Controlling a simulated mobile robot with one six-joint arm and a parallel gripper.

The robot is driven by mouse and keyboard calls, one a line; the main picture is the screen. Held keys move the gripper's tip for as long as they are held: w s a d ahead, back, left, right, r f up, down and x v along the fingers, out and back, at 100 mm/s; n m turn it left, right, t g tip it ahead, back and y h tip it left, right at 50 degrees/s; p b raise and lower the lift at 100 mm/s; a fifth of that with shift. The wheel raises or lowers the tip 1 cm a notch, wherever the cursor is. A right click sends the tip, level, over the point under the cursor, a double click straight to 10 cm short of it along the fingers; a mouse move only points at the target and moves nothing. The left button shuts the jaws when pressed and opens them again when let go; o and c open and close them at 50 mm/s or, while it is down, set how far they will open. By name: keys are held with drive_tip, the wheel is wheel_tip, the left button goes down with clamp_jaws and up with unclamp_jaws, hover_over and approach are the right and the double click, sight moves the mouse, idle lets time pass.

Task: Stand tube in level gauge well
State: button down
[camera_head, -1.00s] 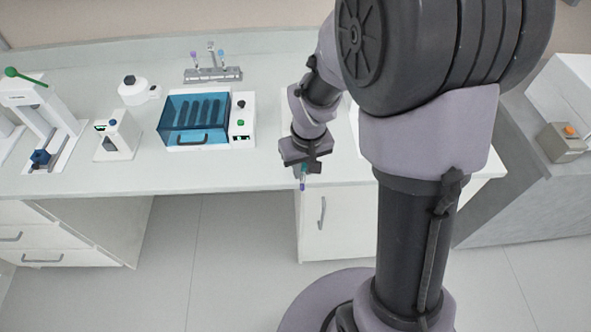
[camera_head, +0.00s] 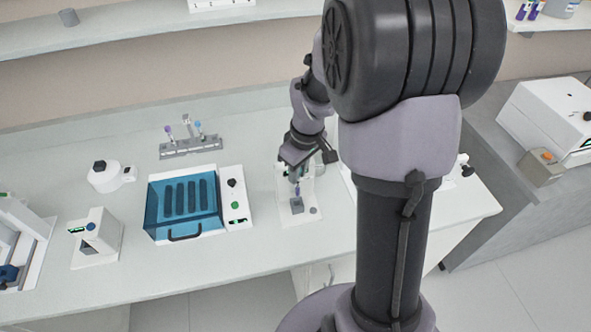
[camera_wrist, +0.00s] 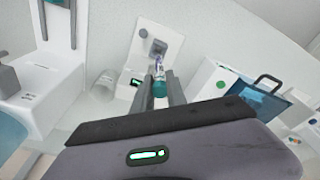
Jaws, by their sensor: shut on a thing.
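My gripper (camera_wrist: 159,92) is shut on a tube (camera_wrist: 159,72) with a teal cap and a purple lower end. The tube points away from the wrist, towards a grey square well (camera_wrist: 158,47) on a white device, the level gauge (camera_wrist: 143,38). In the head view my gripper (camera_head: 296,178) is over the bench. The tube's purple end (camera_head: 297,190) shows just above the grey well (camera_head: 297,206) on the white base (camera_head: 312,214). I cannot tell whether the tip is inside the well or still above it.
A blue-lidded box (camera_head: 184,203) stands left of the gauge. Beyond it are a white device (camera_head: 97,236) and a white bottle (camera_head: 104,176). A grey rack (camera_head: 190,147) with several tubes stands behind. A clear beaker (camera_wrist: 103,84) is near the gauge in the wrist view.

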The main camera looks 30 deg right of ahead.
sight(297, 195)
drive_tip(key=shift+f+b, duration=0.65)
drive_tip(key=shift+f, duration=0.6)
drive_tip(key=shift+w+f, duration=0.1)
drive_tip(key=shift+f, duration=0.1)
drive_tip(key=shift+f+b, duration=0.2)
drive_tip(key=shift+b, duration=0.25)
drive_tip(key=shift+f+b, duration=0.55)
drive_tip(key=shift+f, duration=0.05)
drive_tip(key=shift+f+b, duration=0.6)
drive_tip(key=shift+f, duration=0.05)
drive_tip(key=c, duration=1.3)
unclamp_jaws()
